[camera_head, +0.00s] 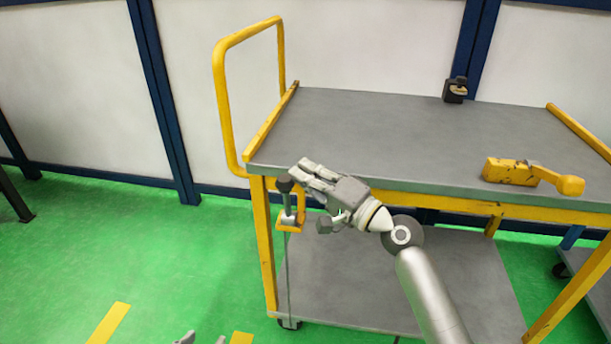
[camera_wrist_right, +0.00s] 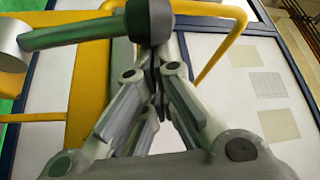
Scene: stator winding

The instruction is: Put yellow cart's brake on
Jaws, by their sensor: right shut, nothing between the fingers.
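The yellow cart (camera_head: 262,240) has grey shelves and a tall yellow push handle at its left. Its brake lever (camera_head: 288,208), with a dark knob (camera_head: 285,184), stands upright in a yellow bracket at the front left corner. My right gripper (camera_head: 302,173) is shut and empty beside the knob, at its right. In the right wrist view the dark knob (camera_wrist_right: 148,20) and its grey bar (camera_wrist_right: 85,33) lie just past my shut fingertips (camera_wrist_right: 158,72); I cannot tell if they touch. Only grey tips of my left gripper (camera_head: 202,339) show at the bottom edge.
On the cart's top shelf (camera_head: 400,135) are a yellow tool with a round-ended handle (camera_head: 530,176) and a small dark part (camera_head: 455,90). A panelled wall with blue posts (camera_head: 165,100) stands behind.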

